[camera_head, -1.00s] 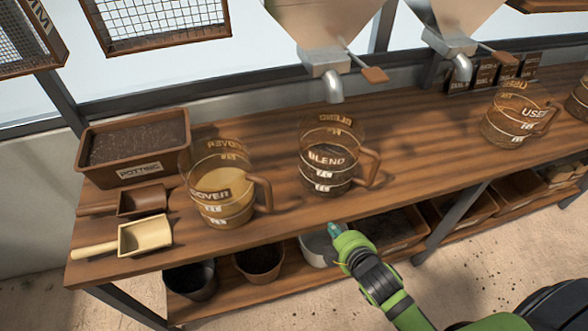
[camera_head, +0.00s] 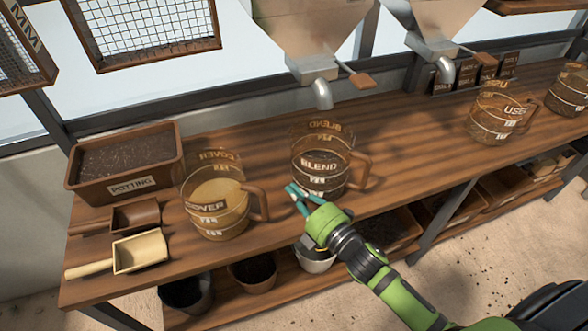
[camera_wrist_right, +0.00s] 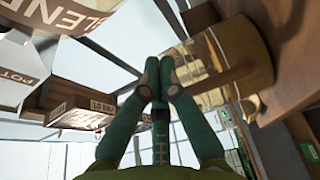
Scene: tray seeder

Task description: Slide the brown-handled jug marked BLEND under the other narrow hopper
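The clear jug marked BLEND (camera_head: 318,167) stands upright on the wooden bench, holding dark material. Its brown handle (camera_head: 358,172) points right. It stands just in front of and below the spout of the left hopper (camera_head: 315,30). The other hopper (camera_head: 440,25), with its own spout, is farther right, with bare bench below it. My right gripper (camera_head: 296,194) is at the jug's front left, its teal fingers empty. In the wrist view the fingertips (camera_wrist_right: 160,72) meet. Whether they touch the jug is unclear. My left gripper is not in view.
The COVER jug (camera_head: 214,208) stands close left of my right gripper. The USED jug (camera_head: 495,122) and another jug (camera_head: 570,92) stand at the right. A potting tray (camera_head: 128,185) and scoops (camera_head: 140,252) are at the left. Bench between BLEND and USED is clear.

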